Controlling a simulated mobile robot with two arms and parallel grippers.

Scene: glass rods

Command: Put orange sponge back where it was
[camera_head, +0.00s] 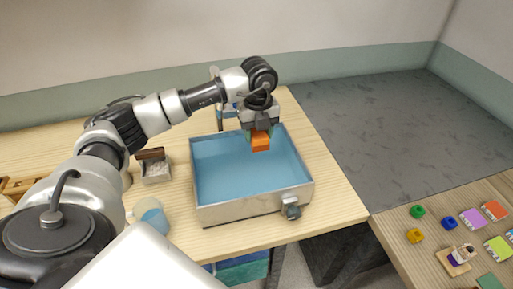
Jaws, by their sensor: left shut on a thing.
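The orange sponge (260,143) is a small orange block in the head view. My left gripper (260,129) is shut on it, pointing down. The sponge hangs over the back part of a metal basin (253,211) with a blue inside. I cannot tell how high it is above the basin's bottom. My right gripper is not in view.
A small grey holder (156,172) with a brown item stands left of the basin. A blue and white mug (151,214) stands at the basin's front left. A tap (291,209) sticks out at the basin's front right. Coloured blocks (447,223) lie on another table at right.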

